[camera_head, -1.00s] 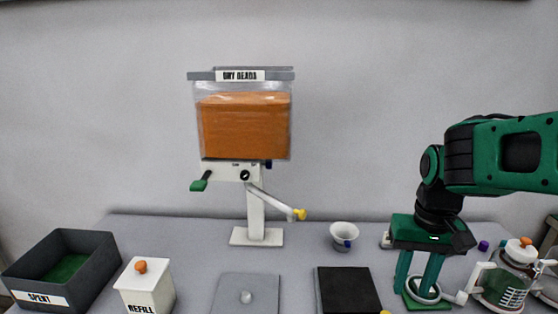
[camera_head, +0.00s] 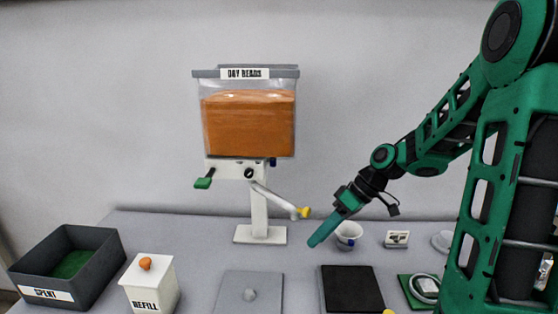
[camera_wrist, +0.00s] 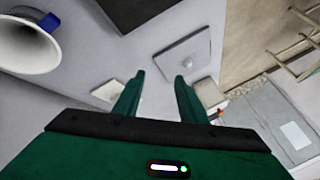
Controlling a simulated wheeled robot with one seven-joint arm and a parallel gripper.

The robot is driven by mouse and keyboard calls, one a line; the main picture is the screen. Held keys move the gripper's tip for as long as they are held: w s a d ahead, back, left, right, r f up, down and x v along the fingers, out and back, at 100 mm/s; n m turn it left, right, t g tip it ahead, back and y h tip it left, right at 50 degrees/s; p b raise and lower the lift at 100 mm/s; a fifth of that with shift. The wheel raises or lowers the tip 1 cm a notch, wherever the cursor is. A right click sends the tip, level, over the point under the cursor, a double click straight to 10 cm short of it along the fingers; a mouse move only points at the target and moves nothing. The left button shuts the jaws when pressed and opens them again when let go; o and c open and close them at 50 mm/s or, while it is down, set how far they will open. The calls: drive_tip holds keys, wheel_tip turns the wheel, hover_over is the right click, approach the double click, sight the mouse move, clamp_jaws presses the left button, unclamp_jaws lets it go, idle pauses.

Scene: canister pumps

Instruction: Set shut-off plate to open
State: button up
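The dispenser's clear hopper (camera_head: 248,120), labelled with a word ending in BEADS, holds orange material above a white valve body (camera_head: 232,171) on a post. A green-handled lever (camera_head: 204,179) sticks out on the body's left, beside a round black knob (camera_head: 249,173). A blue part (camera_head: 272,162) shows at its right edge. Which piece is the shut-off plate, and its setting, I cannot tell. A white arm with a yellow tip (camera_head: 304,213) slopes down to the right. My gripper (camera_head: 322,232) is right of that tip; its fingers stand apart and empty in the wrist view (camera_wrist: 157,82).
A white cup (camera_head: 349,232) stands behind my gripper. A black pad (camera_head: 350,290), a grey plate with a knob (camera_head: 268,287), a REFILL box (camera_head: 152,285) and a dark SPENT bin (camera_head: 95,285) line the front. The table around the dispenser's base is clear.

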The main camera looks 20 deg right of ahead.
drive_tip(key=w+d+r+n+t+y, duration=0.1)
drive_tip(key=w+r+n+t+y, duration=0.3)
drive_tip(key=r, duration=0.5)
drive_tip(key=w+d+r+n+t+y, duration=0.1)
drive_tip(key=w+d+r+n+y, duration=0.15)
drive_tip(key=r+y, duration=0.5)
drive_tip(key=w+a+r+h, duration=0.1)
drive_tip(key=w+a, duration=0.3)
drive_tip(key=a, duration=0.6)
drive_tip(key=shift+a+r+h, duration=0.2)
drive_tip(key=shift+r+h, duration=0.2)
drive_tip(key=shift+h, duration=0.05)
drive_tip(key=shift+w+n, duration=0.1)
drive_tip(key=shift+n, duration=0.15)
